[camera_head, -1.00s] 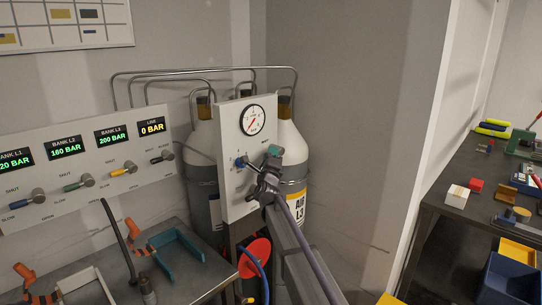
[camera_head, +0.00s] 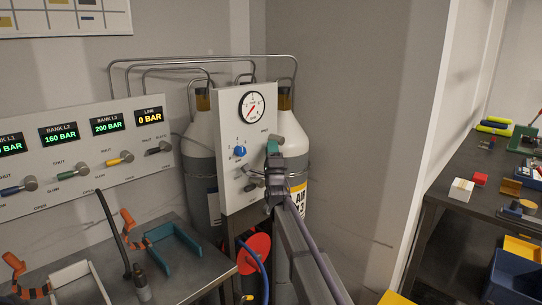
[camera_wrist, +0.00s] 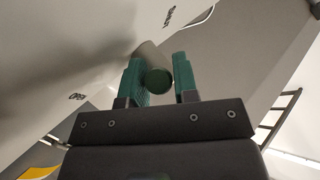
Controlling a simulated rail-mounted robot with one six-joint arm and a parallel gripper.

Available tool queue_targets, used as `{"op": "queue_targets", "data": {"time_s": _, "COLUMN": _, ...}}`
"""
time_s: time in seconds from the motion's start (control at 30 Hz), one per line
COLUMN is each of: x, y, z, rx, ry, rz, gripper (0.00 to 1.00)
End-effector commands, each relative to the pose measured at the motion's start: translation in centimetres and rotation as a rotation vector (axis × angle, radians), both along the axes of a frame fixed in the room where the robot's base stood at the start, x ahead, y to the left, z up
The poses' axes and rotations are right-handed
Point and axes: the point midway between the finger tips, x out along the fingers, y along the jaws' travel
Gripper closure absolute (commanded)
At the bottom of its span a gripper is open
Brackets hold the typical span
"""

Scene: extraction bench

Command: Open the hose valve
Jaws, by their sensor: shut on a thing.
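My gripper (camera_head: 273,149) is at the right side of this panel. In the wrist view its two green fingers (camera_wrist: 162,80) are on either side of the handle end, shut on it. The wrist view shows the word OPEN on the panel at the left and another label at the top. In the head view my gripper and wrist hide much of the handle.
The panel bears a round gauge (camera_head: 252,106) and a blue knob (camera_head: 239,151). Gas cylinders (camera_head: 201,140) stand behind it. A wall panel (camera_head: 70,176) with several levers and displays is at left. A red disc (camera_head: 254,253) hangs below. A cluttered bench (camera_head: 445,215) is at right.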

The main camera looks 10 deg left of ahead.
Motion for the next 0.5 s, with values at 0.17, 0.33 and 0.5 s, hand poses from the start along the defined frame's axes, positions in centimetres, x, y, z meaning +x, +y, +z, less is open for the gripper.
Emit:
{"op": "queue_targets", "data": {"time_s": 0.17, "x": 0.31, "y": -0.16, "z": -0.83, "rx": -0.069, "ry": -0.085, "rz": 0.0, "gripper": 0.96}}
{"op": "queue_targets", "data": {"time_s": 0.33, "x": 0.43, "y": -0.32, "z": -0.96, "rx": -0.113, "ry": -0.141, "rz": -0.001, "gripper": 0.96}}
{"op": "queue_targets", "data": {"time_s": 0.5, "x": 0.46, "y": -0.37, "z": -0.97, "rx": -0.135, "ry": -0.169, "rz": -0.001, "gripper": 0.96}}
